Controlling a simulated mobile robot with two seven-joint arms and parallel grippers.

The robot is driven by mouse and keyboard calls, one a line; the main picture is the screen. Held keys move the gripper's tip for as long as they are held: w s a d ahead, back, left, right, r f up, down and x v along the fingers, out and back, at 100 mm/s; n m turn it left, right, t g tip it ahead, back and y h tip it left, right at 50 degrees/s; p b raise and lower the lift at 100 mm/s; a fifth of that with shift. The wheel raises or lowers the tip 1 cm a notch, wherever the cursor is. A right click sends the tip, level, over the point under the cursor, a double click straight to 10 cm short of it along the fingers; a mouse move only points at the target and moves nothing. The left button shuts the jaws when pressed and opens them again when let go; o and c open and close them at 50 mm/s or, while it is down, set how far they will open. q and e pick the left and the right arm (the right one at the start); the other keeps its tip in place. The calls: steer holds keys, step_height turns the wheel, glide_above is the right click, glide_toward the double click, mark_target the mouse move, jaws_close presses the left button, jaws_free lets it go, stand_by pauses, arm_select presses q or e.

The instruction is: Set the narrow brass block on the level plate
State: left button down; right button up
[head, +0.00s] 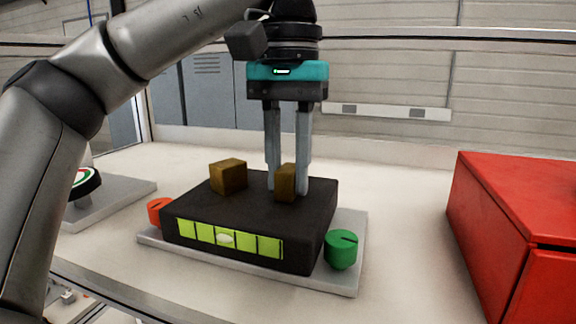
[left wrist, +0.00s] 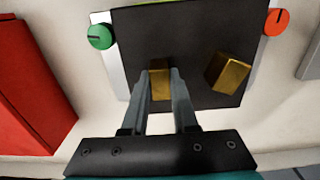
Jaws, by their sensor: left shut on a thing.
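The level plate (head: 255,212) is a thick black slab with a lime-green bubble level (head: 230,240) on its front; the pale bubble sits near the middle. My left gripper (head: 287,188) points straight down over the plate's right half. It is shut on the narrow brass block (head: 286,182), which is at the plate's top; I cannot tell whether it bears on it. The block shows between the fingers in the left wrist view (left wrist: 160,86). A wider brass block (head: 228,177) stands on the plate to the left, apart from the fingers. My right gripper is not in view.
A grey base (head: 348,262) lies under the plate. A red-orange knob (head: 158,211) is at its left and a green knob (head: 341,250) at its right. A red box (head: 515,220) stands at far right. The white table between is clear.

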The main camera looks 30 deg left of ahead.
mark_target(287, 168)
arm_select(q)
steer(key=shift+f, duration=0.1)
steer(key=c, duration=0.6)
jaws_free()
step_height(287, 168, up, 15)
steer(key=shift+p, duration=0.3)
stand_by(0.7)
